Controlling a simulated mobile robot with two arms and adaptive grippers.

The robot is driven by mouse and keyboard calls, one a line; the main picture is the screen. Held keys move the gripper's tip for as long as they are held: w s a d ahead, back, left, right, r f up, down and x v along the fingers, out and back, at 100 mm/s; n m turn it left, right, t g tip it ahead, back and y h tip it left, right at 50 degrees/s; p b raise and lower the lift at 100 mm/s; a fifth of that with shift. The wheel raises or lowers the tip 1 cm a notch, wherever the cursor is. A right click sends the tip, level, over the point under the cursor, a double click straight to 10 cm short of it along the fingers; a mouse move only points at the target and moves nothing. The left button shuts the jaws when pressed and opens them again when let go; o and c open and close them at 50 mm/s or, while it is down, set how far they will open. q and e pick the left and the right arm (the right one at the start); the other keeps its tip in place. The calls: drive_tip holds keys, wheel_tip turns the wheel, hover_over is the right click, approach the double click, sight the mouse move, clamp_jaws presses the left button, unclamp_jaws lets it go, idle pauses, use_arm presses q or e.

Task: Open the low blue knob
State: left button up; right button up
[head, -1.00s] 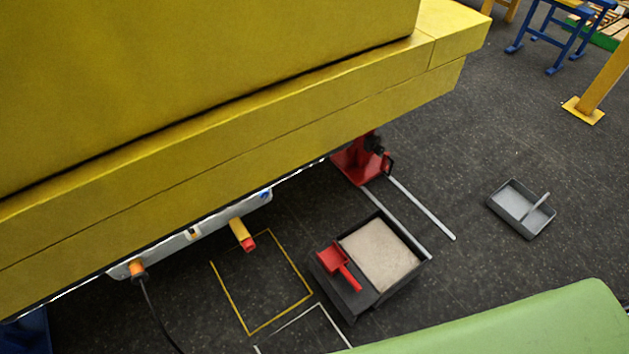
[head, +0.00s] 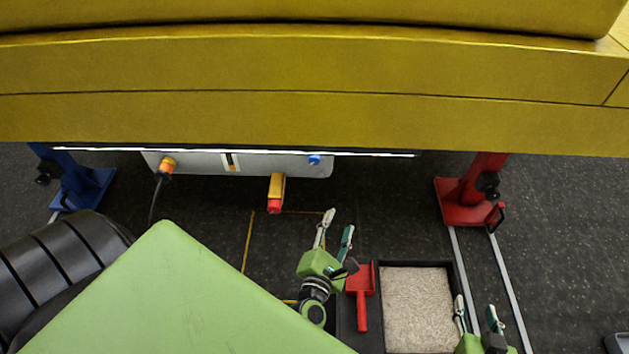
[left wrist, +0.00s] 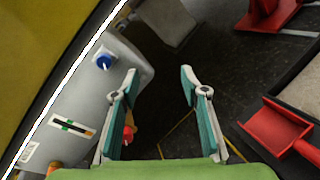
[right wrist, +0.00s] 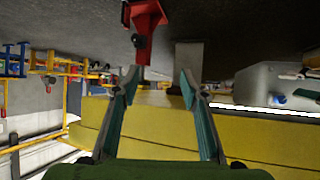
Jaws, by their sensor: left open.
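The low blue knob (head: 314,159) sits near the right end of the grey panel (head: 200,163), under the yellow boom. In the left wrist view the knob (left wrist: 104,62) shows at the upper left on the panel, left of the fingers and apart from them. My left gripper (head: 338,226) is open and empty, below and slightly right of the knob in the head view. My right gripper (head: 476,308) is open and empty at the lower right, by the gravel tray. In the right wrist view a small blue spot (right wrist: 281,99), likely the knob, shows on the panel at the right.
The yellow boom (head: 300,75) spans above the panel. A yellow handle with a red end (head: 275,195) and an orange connector with a black cable (head: 167,165) stick out from the panel. A red stand (head: 470,195), gravel tray (head: 418,300) and red scoop (head: 361,285) are at the right.

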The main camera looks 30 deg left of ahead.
sight(314, 162)
use_arm(q)
drive_tip(key=a+r+n+y+b, duration=0.5)
drive_tip(key=a+n+y, duration=0.15)
drive_tip(key=n, duration=0.65)
drive_tip(key=shift+g+h, duration=0.4)
drive_tip(key=shift+h, duration=0.05)
drive_tip(key=x, duration=1.2)
drive_tip(key=shift+a, duration=0.45)
drive_tip(key=shift+w+a, duration=0.35)
drive_tip(key=shift+w, duration=0.15)
use_arm(e)
wheel_tip(314, 162, up, 15)
drive_tip(key=t+y, duration=0.1)
drive_tip(key=t, duration=0.3)
drive_tip(key=shift+w+a+r+t, duration=0.15)
drive_tip(key=shift+w+a+t, duration=0.25)
drive_tip(key=shift+w, duration=0.05)
use_arm(q)
drive_tip(key=c, duration=1.1)
